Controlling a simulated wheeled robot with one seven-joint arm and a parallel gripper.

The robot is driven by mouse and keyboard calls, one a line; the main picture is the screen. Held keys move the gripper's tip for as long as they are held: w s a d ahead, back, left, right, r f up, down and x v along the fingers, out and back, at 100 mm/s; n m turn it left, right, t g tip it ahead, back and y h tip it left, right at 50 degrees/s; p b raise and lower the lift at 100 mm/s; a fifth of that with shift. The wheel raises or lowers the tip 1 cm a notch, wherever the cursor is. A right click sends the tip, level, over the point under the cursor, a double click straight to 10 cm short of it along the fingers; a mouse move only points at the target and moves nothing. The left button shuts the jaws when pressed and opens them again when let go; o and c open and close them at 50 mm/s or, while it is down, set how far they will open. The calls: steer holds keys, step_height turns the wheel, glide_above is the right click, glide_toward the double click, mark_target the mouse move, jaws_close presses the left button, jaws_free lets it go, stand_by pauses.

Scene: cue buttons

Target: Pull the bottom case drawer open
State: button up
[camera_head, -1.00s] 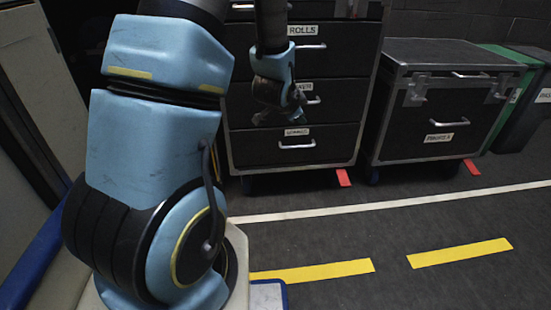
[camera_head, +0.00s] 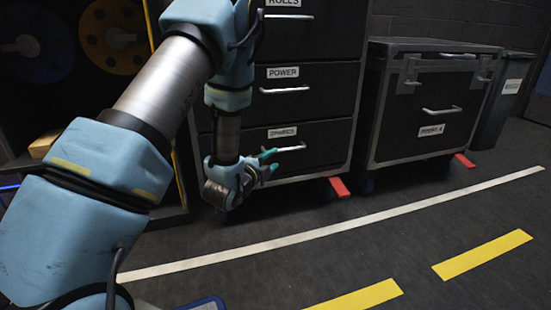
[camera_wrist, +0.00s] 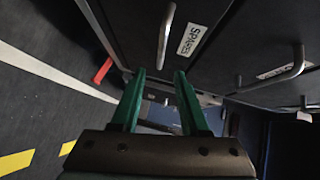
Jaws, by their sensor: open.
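The case's bottom drawer (camera_head: 310,151), labelled SPARES, looks shut and flush with its frame. Its pale bar handle (camera_head: 290,149) is right beside my gripper (camera_head: 270,161), which is at the drawer's left half. The gripper's green fingers are open, with nothing held. In the wrist view, the handle (camera_wrist: 164,38) appears just beyond and between the fingertips (camera_wrist: 160,73). Contact cannot be told. The SPARES label (camera_wrist: 192,40) is to the right of the handle there. My wrist hides the drawer's lower left part in the head view.
The POWER drawer (camera_head: 320,88) and its handle are directly above. A second wheeled case (camera_head: 430,108) stands to the right, with a bin (camera_head: 505,100) beyond it. Red floor marks (camera_head: 339,187) lie by the wheels. The floor in front is clear, with white and yellow lines.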

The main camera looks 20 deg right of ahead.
mark_target(286, 150)
steer(key=shift+b+x, duration=1.9)
steer(key=shift+x, duration=3.4)
steer(key=shift+r, duration=0.15)
steer(key=shift+c, duration=0.4)
steer(key=shift+a, duration=0.1)
jaws_close()
